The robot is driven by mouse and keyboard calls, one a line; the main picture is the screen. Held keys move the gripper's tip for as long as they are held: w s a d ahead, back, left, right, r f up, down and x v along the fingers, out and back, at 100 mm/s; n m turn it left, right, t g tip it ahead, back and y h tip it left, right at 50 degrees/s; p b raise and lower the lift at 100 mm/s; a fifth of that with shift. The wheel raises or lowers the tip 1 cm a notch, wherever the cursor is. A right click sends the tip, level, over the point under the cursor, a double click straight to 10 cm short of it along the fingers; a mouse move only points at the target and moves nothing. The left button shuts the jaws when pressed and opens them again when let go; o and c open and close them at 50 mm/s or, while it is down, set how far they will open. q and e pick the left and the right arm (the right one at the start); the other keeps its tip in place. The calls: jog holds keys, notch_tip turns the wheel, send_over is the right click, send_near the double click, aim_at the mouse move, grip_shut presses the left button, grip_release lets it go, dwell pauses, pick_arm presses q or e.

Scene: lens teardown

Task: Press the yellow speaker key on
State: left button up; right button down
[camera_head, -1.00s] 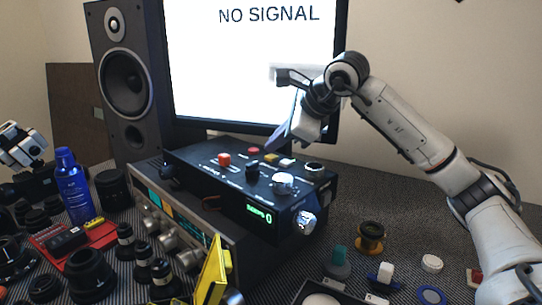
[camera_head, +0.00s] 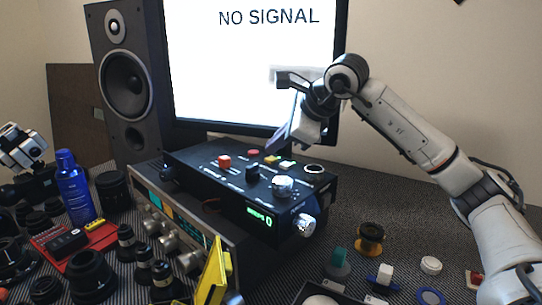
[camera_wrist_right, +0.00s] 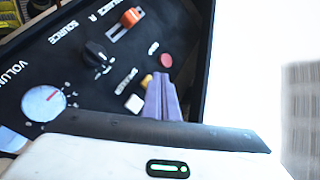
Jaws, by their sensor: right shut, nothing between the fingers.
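The yellow speaker key (camera_wrist_right: 147,80) shows beside my right fingertips in the right wrist view, partly covered by them. In the head view the yellow key (camera_head: 270,158) is a small spot on top of the black control box (camera_head: 222,188). My right gripper (camera_wrist_right: 160,78) is shut and empty, its purple-grey fingers pointing down at the panel next to the key. In the head view the right gripper (camera_head: 273,149) reaches down from the upper right. Whether the tips touch the key is unclear.
A white key (camera_wrist_right: 135,103) and a red button (camera_wrist_right: 166,61) lie close to the fingers. An orange slider (camera_wrist_right: 131,17), a black knob (camera_wrist_right: 97,52) and a volume knob (camera_wrist_right: 44,103) share the panel. The monitor (camera_head: 250,75) stands close behind the gripper.

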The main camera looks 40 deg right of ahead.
aim_at(275, 163)
jog(key=shift+r, duration=0.1)
